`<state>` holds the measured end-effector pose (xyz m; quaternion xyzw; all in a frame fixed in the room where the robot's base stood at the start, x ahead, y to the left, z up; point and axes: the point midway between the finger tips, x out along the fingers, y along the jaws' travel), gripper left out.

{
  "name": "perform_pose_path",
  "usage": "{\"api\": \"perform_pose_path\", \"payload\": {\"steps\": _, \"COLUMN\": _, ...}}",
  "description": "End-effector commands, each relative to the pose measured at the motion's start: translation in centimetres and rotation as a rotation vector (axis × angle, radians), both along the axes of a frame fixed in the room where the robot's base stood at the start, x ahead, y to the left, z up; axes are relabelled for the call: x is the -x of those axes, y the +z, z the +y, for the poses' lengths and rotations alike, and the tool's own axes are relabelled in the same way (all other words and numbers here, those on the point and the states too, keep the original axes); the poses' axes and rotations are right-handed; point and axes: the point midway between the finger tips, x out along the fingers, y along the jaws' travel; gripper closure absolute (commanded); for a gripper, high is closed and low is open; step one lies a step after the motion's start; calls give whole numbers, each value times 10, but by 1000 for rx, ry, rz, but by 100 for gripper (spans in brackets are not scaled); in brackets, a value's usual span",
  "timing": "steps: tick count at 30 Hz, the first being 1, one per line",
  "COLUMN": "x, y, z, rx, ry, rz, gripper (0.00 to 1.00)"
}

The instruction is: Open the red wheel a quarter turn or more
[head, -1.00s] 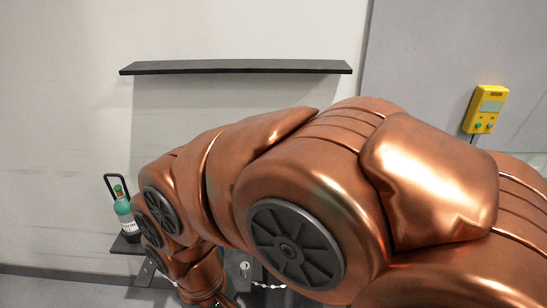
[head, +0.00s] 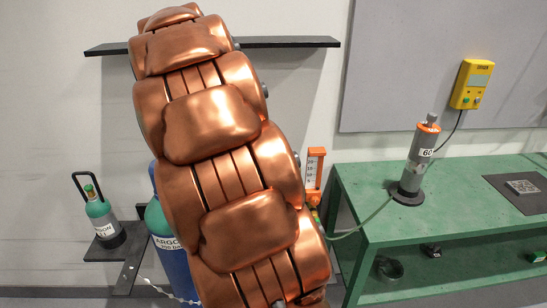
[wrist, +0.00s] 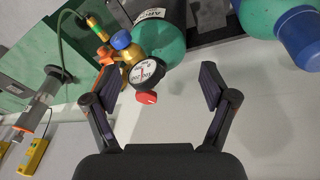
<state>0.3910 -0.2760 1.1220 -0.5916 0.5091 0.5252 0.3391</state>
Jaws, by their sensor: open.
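A small red wheel or knob (wrist: 146,97) shows in the wrist view, just beside a round black-and-white gauge (wrist: 146,71) on a brass fitting. The fitting sits at the top of a green-shouldered cylinder (wrist: 170,42). My gripper (wrist: 158,84) is open and empty. In the picture, the red part lies between its two fingers, nearer the left one; I cannot tell the depth gap, and no contact is visible. In the head view the blue cylinder with an argon label (head: 172,262) is partly hidden behind my arm, and the red part is hidden.
An orange scaled flowmeter (head: 315,168) stands beside my arm, with a hose running to the green bench (head: 385,225). A grey cylinder (head: 416,160) stands on the bench. A smaller green bottle (head: 98,213) is at left. A black shelf (head: 290,42) crosses the wall behind my arm.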

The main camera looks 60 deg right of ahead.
Motion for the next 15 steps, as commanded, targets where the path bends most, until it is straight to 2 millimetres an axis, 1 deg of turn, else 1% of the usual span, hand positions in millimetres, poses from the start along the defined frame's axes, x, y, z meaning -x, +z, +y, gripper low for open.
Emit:
{"api": "perform_pose_path", "payload": {"steps": 1, "x": -4, "y": -7, "z": -25, "rx": 21, "ry": -72, "rz": -12, "gripper": 16}}
{"api": "perform_pose_path", "payload": {"steps": 6, "x": -13, "y": -9, "z": -93, "rx": 94, "ry": -290, "rz": -62, "gripper": 16}}
{"api": "perform_pose_path", "payload": {"steps": 9, "x": -12, "y": -11, "z": -125, "rx": 126, "ry": -394, "rz": -87, "gripper": 16}}
{"api": "perform_pose_path", "payload": {"steps": 12, "x": -11, "y": -11, "z": -150, "rx": 152, "ry": -471, "rz": -111, "gripper": 16}}
{"api": "perform_pose_path", "payload": {"steps": 15, "x": -9, "y": -13, "z": -165, "rx": 167, "ry": -519, "rz": -123, "gripper": 16}}
